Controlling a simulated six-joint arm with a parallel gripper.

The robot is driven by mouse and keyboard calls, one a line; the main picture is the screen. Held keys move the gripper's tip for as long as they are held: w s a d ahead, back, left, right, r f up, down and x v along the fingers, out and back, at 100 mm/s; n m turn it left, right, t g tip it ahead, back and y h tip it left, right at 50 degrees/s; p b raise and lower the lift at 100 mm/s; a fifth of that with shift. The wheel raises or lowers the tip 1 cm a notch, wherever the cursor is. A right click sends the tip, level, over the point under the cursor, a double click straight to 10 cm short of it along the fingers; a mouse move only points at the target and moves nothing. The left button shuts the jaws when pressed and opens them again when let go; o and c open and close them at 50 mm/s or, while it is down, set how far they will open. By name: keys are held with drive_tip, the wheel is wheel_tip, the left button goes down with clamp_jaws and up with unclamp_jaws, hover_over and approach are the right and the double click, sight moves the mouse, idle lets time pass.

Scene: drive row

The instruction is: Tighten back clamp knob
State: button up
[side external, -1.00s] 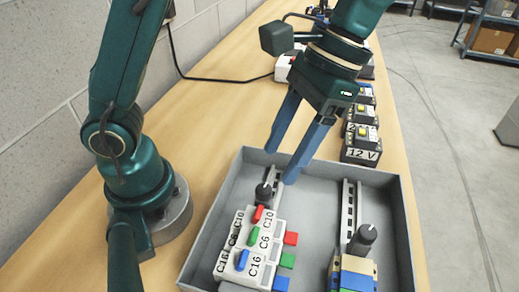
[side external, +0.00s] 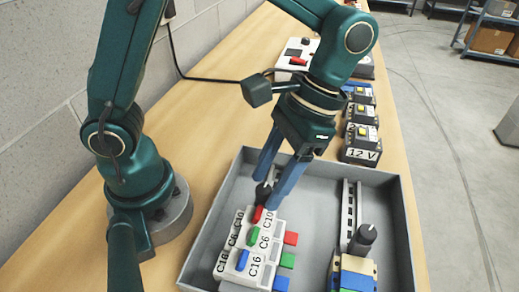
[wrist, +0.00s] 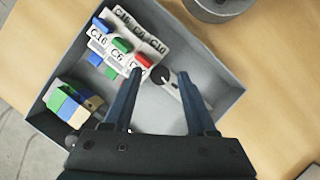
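A second black knob (side external: 363,238) stands on the right rail. My gripper (side external: 266,194) is open and points down over the left rail. Its two blue fingers are on either side of the left knob, and the near finger partly hides the rail. In the wrist view the knob lies between the fingertips (wrist: 158,74). I cannot tell whether either finger touches it.
White breakers (side external: 250,243) with red, green and blue levers sit against the left knob. Blue and tan blocks (side external: 353,275) are on the right rail. The grey tray (side external: 405,225) has raised walls. Black 12 V boxes (side external: 362,150) stand behind it. The tray floor between the rails is free.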

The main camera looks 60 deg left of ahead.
clamp_jaws()
drive_tip(key=shift+d+m+y, duration=0.15)
drive_tip(key=shift+m+y, duration=0.35)
drive_tip(key=shift+m, duration=1)
drive_tip(key=shift+o, duration=1.3)
unclamp_jaws()
drive_tip(key=shift+v, duration=2.6)
